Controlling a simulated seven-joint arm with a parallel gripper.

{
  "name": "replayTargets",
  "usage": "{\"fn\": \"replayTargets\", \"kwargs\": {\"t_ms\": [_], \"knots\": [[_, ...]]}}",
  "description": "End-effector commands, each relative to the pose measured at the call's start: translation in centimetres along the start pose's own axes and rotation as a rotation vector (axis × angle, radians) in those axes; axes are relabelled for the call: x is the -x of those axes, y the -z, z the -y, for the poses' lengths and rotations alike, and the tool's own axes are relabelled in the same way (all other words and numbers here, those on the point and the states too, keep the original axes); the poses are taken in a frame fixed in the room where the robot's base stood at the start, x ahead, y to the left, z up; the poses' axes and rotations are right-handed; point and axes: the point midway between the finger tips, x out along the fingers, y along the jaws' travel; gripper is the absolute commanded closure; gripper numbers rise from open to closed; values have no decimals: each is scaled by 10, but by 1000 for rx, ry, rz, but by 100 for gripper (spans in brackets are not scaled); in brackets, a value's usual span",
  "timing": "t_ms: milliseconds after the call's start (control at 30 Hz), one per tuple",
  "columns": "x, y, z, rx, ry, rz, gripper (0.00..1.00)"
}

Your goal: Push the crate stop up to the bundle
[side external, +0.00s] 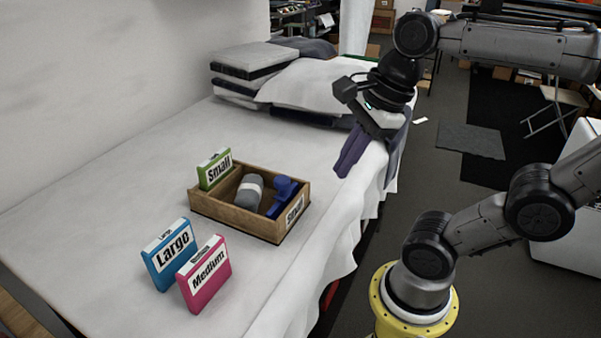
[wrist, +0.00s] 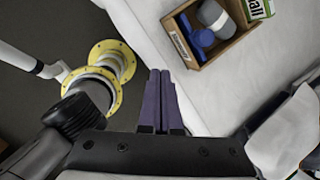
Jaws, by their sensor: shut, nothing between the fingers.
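The wooden crate (side external: 238,216) sits on the white-covered bed, with a "Small" label on its near right end. Inside it lies a grey bundle (side external: 248,192) with a white band, on its side. The blue crate stop (side external: 283,194) stands in the crate to the right of the bundle, nearer the labelled end. In the wrist view the stop (wrist: 199,38) and the bundle (wrist: 216,18) look close together; I cannot tell whether they touch. My gripper (side external: 347,168), with purple fingers, is shut and empty, raised to the right of the crate near the bed's edge.
A green "Small" card (side external: 214,169) stands at the crate's far left end. Pillows and folded linen (side external: 310,84) lie at the back. The bed's left side is clear.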

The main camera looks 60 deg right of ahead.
Motion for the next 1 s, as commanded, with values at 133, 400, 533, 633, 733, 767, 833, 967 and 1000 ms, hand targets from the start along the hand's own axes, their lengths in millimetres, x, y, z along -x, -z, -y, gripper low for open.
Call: {"fn": "replayTargets", "kwargs": {"t_ms": [133,400,533,633,733,767,833,967,1000], "knots": [[10,-2,14,-384,-17,-9,100],[21,5,47,-748,-14,-31,100],[16,8,48,-762,-13,-37,100],[6,8,48,-759,-15,-38,100],[-11,9,46,-758,-17,-40,100],[-17,9,46,-757,-18,-40,100],[-31,10,46,-757,-17,-40,100],[-57,10,45,-757,-18,-41,100],[-65,11,45,-757,-18,-41,100]]}}
